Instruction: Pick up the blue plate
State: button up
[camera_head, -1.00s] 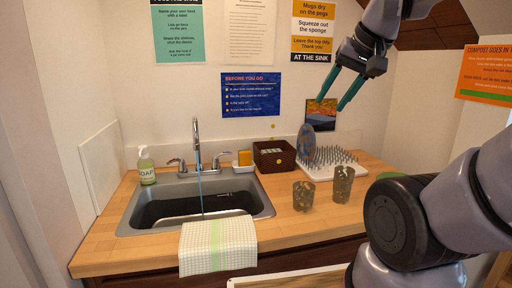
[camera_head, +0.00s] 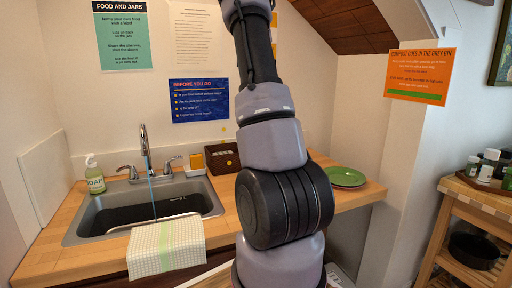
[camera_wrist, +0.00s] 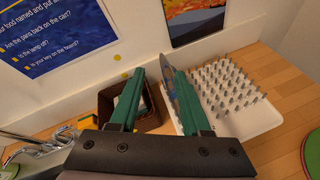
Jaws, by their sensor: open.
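The blue plate (camera_wrist: 186,84) stands on edge at the left side of the white pegged drying rack (camera_wrist: 262,118) in the wrist view. I see it nearly edge-on, partly covered by a finger. My gripper (camera_wrist: 152,66) is open, with teal fingers pointing toward the rack and the brown box. The right finger overlaps the plate in the picture; I cannot tell if they touch. The space between the fingers shows the box and wall, with no object gripped. In the head view my arm hides the plate, the rack and my gripper.
The brown box (camera_wrist: 106,104) stands left of the rack. A green plate (camera_head: 345,177) lies at the counter's right end. The sink (camera_head: 100,212), soap bottle (camera_head: 95,174) and draped towel (camera_head: 166,246) are at left. A wall with posters stands close behind.

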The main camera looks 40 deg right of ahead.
jog(key=d+f+n, duration=0.1)
jog(key=f+n, duration=0.1)
jog(key=d+f+n+y, duration=0.1)
jog(key=f+n, duration=0.1)
jog(key=d+f+n, duration=0.1)
jog(key=f+n, duration=0.1)
jog(key=n, duration=0.1)
jog(key=shift+w, duration=0.2)
jog(key=shift+n+t+y, duration=0.3)
jog(key=shift+n, duration=0.2)
jog(key=x, duration=1.1)
jog(key=shift+s+d+f, duration=0.2)
jog(key=shift+f, duration=0.1)
grip_shut()
jog(key=shift+s, duration=0.1)
